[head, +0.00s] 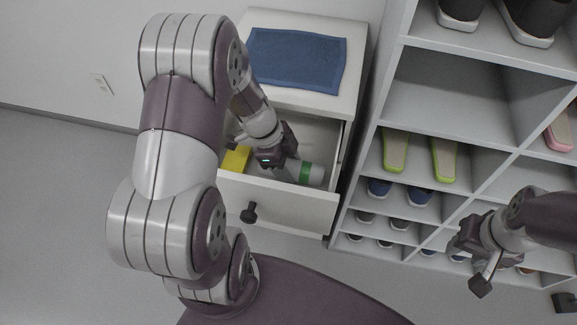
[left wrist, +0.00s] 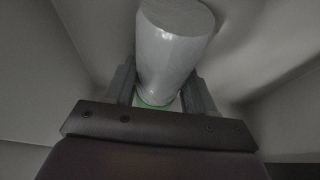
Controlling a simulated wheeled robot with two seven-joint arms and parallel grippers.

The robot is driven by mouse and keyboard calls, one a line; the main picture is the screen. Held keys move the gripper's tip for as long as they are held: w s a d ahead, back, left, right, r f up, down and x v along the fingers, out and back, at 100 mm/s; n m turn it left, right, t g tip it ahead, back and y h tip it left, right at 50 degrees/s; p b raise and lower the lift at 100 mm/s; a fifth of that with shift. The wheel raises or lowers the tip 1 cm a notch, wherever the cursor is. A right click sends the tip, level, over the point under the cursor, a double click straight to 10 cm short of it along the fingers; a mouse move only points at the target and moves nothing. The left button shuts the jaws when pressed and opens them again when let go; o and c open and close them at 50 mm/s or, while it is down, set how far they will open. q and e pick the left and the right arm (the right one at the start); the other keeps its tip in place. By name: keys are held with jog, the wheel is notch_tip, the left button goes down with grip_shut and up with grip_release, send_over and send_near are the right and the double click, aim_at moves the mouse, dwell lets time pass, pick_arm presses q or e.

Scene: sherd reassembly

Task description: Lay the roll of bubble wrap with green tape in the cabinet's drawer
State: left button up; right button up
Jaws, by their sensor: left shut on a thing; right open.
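The roll of bubble wrap (head: 316,175) is pale, with a band of green tape, and lies inside the cabinet's open drawer (head: 290,206). My left gripper (head: 290,165) reaches down into the drawer and is shut on the roll. In the left wrist view the roll (left wrist: 171,50) stands out between the two fingers, its green tape low between them. I cannot tell whether the roll touches the drawer floor. The white cabinet (head: 355,32) stands against the wall. My right gripper (head: 470,262) is open and empty, in front of the shoe rack.
A yellow thing (head: 236,159) lies in the drawer's left part, partly hidden by my arm. A blue cloth (head: 297,60) lies on the cabinet top. A white shoe rack (head: 422,100) with several shoes stands close on the right. A dark knob (head: 249,212) sticks out from the drawer front.

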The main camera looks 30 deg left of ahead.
pick_arm(q)
jog(key=shift+f, duration=0.1)
jog(key=o, duration=1)
jog(key=shift+r, duration=0.2)
jog(key=p+v, duration=0.3)
jog(key=v, duration=0.8)
jog(key=shift+s+a+r, duration=0.1)
jog(key=shift+a+r, duration=0.1)
jog(key=shift+r, duration=0.15)
jog(key=s+d+n+y, duration=0.1)
jog(key=d+n, duration=0.1)
jog(key=n, duration=0.3)
jog(key=s+d+n+y, duration=0.1)
jog(key=s+d+n, duration=0.1)
jog(key=n, duration=0.3)
jog(key=s+d+n+y, duration=0.1)
jog(key=d+n+y, duration=0.1)
jog(key=n, duration=0.3)
jog(key=shift+s+d+f, duration=0.1)
jog(key=shift+s+d, duration=0.25)
jog(key=shift+d, duration=0.2)
